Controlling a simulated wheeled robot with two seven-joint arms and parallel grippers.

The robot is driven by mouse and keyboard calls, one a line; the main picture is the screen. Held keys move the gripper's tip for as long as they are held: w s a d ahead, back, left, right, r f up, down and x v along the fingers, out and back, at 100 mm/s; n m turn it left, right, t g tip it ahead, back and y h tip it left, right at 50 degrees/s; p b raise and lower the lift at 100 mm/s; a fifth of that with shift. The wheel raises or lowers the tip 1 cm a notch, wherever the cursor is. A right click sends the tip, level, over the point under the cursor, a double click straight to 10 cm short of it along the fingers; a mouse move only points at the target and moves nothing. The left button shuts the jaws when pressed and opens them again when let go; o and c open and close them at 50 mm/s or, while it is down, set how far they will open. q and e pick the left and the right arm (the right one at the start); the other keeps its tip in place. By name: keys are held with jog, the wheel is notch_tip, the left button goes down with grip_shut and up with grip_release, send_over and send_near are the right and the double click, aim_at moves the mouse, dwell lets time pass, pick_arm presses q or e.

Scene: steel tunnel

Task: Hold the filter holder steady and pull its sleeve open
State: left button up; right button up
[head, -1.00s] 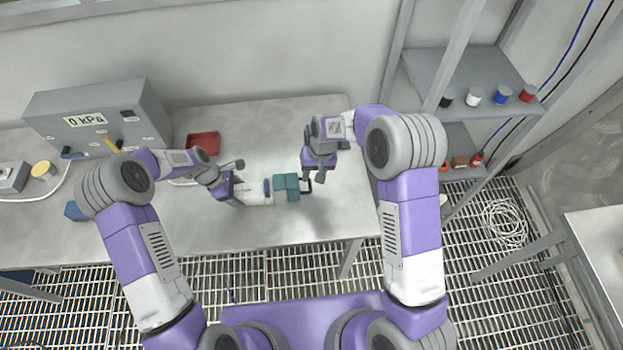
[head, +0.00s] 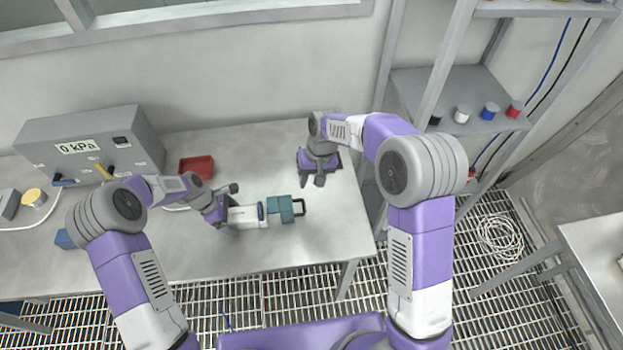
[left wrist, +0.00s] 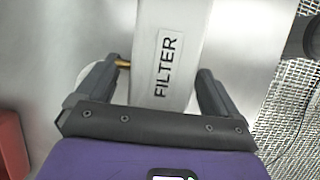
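The filter holder lies on the bench, its white body (head: 245,217) pointing right, with a blue ring (head: 261,211) and a teal sleeve (head: 284,208). A black loop handle (head: 299,206) sticks out of the sleeve's right end. My left gripper (head: 226,208) is around the white body; in the left wrist view the body (left wrist: 172,30), marked FILTER, lies between its fingers (left wrist: 158,82). A gap shows beside the left finger, so it looks open. My right gripper (head: 312,180) is behind the handle, apart from it, with its fingers spread and empty.
A red tray (head: 196,167) and a grey box reading 0 kPa (head: 90,150) stand at the back left. A blue block (head: 65,240) lies near the left front. A shelf (head: 455,90) with small jars stands right of the bench. The bench right of the handle is clear.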

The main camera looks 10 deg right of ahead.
pick_arm(q)
jog(key=v, duration=1.2)
jog(key=shift+r, duration=0.1)
